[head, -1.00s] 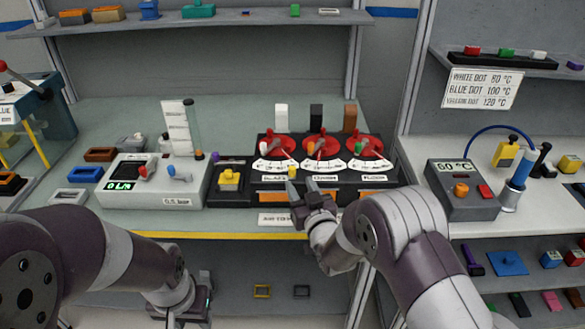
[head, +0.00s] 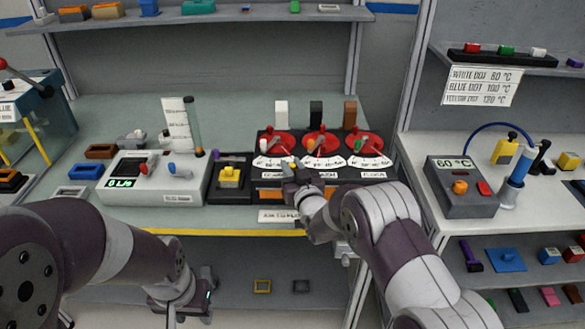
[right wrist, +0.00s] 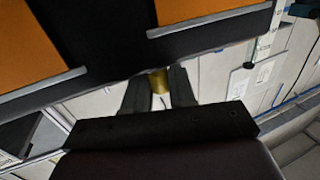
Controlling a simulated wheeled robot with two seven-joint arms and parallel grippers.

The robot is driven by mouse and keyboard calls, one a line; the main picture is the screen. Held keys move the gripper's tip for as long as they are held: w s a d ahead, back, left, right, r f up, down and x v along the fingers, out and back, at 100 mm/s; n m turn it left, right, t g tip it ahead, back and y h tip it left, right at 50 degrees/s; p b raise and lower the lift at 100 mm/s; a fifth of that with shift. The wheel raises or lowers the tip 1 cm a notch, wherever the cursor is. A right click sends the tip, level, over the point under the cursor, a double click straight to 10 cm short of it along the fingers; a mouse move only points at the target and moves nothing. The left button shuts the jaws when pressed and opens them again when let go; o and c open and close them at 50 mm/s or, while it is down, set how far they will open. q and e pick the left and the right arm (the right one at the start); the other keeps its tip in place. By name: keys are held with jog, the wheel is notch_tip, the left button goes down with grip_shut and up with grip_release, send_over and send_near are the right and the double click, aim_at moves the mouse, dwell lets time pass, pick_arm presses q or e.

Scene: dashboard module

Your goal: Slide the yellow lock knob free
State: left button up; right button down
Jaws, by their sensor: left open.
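The dashboard module (head: 262,185) stands on the bench, with three red dials above orange front panels. A small yellow, brass-coloured knob (right wrist: 159,80) shows in the right wrist view, just below the dark module edge. My right gripper (right wrist: 160,88) has its two dark fingers apart, one on either side of the knob; I cannot tell whether they touch it. In the head view my right gripper (head: 291,168) is at the module's front, and its hand hides part of that front. My left gripper (head: 207,290) is open and empty, low in front of the bench.
A yellow-topped block (head: 229,178) stands left of the dials, beside a grey device with a green display (head: 121,184). A control box reading 60 °C (head: 463,190) stands on the right bench. The yellow bench edge (head: 190,232) runs below.

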aim_at(310, 169)
jog(key=d+b, duration=0.1)
jog(key=d, duration=0.3)
jog(key=shift+d, duration=0.2)
jog(key=shift+a, duration=0.1)
jog(key=c, duration=1.2)
grip_release()
jog(key=shift+o, duration=0.6)
jog(key=shift+d, duration=0.25)
